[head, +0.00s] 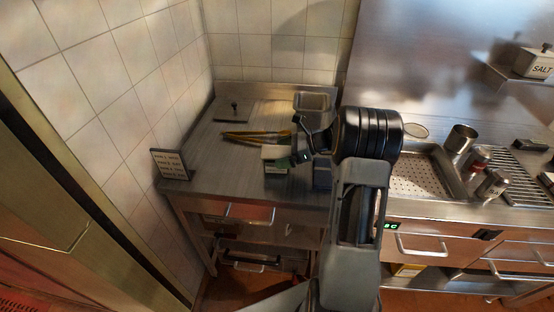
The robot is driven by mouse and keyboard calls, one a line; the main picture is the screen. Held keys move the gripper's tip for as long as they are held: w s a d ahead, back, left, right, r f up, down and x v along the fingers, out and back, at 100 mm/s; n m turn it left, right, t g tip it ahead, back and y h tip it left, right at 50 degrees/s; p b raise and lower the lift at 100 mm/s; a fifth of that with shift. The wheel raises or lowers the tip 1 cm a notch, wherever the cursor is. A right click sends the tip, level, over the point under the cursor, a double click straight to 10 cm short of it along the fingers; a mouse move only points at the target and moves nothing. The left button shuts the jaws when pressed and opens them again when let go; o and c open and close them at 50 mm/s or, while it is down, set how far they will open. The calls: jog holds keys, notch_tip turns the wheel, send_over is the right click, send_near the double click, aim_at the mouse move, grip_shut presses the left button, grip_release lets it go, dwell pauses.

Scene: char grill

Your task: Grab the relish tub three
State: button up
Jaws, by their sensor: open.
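A grey open-topped tub (313,102) stands farther back, partly behind my arm. A blue-grey block-like thing (322,178) shows at the counter's front, partly hidden by my arm. No readable label tells me which of these is relish tub three. My gripper (297,150) is open, just right of the green box and close to it. I cannot tell whether its fingers touch the box.
Yellow-handled tongs (255,136) lie behind the green box. A dark lid or board with a knob (233,112) lies at the back left. A lettered sign (171,165) stands at the left edge. A perforated tray (418,178) and several canisters fill the right counter. The left counter's front-left area is clear.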

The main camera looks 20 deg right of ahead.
jog(key=shift+w+a+f, duration=0.1)
jog(key=shift+a+f, duration=0.05)
jog(key=shift+a, duration=0.1)
jog(key=c, duration=1.2)
jog(key=shift+o, duration=0.2)
